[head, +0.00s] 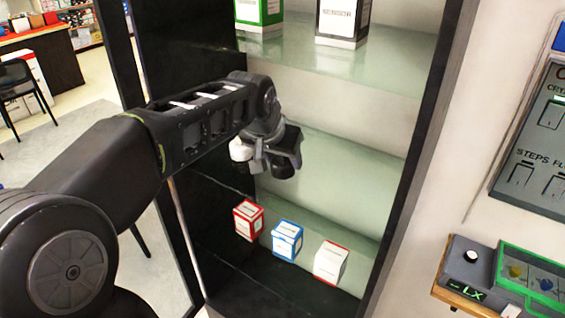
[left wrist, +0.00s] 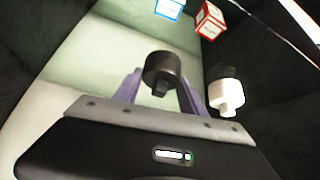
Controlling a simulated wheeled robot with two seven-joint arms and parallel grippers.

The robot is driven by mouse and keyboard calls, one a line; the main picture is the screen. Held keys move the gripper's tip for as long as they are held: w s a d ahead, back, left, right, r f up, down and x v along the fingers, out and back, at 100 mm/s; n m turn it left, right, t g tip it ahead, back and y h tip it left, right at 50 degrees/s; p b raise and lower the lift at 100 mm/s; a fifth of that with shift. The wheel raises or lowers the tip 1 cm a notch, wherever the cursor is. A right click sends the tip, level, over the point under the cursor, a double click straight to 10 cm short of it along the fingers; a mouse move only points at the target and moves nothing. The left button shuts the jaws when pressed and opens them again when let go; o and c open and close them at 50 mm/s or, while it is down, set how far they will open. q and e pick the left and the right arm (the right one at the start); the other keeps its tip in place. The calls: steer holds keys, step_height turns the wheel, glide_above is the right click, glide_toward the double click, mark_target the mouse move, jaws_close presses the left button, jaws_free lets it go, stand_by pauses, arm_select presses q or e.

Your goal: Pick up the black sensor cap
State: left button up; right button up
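The black sensor cap (left wrist: 163,70) shows in the left wrist view as a dark round cap with a short stem. It sits between the two purple-grey fingertips of my left gripper (left wrist: 160,78), with hardly any gap at either side; I cannot tell if they press on it. In the head view my left gripper (head: 283,162) is inside the shelf cabinet, and the black cap cannot be told from the dark gripper there. A white cap (left wrist: 226,96) is just right of the fingers in the left wrist view, and left of the gripper in the head view (head: 240,150). My right gripper is not in view.
Below the gripper, a red-and-white box (head: 248,219), a blue-and-white box (head: 287,241) and a white box with red trim (head: 330,262) stand in the cabinet. A glass shelf (head: 390,55) is above. Dark cabinet sides (head: 425,130) bound the space.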

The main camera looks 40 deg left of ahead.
arm_select(q)
steer(key=c, duration=0.8)
steer(key=shift+r, duration=0.15)
steer(key=shift+r+b, duration=0.4)
steer(key=shift+r, duration=0.2)
steer(key=s+d+b, duration=0.2)
steer(key=s, duration=0.6)
steer(key=s+d+b, duration=0.2)
steer(key=s+b, duration=0.1)
steer(key=s, duration=0.6)
steer(key=shift+s, duration=0.3)
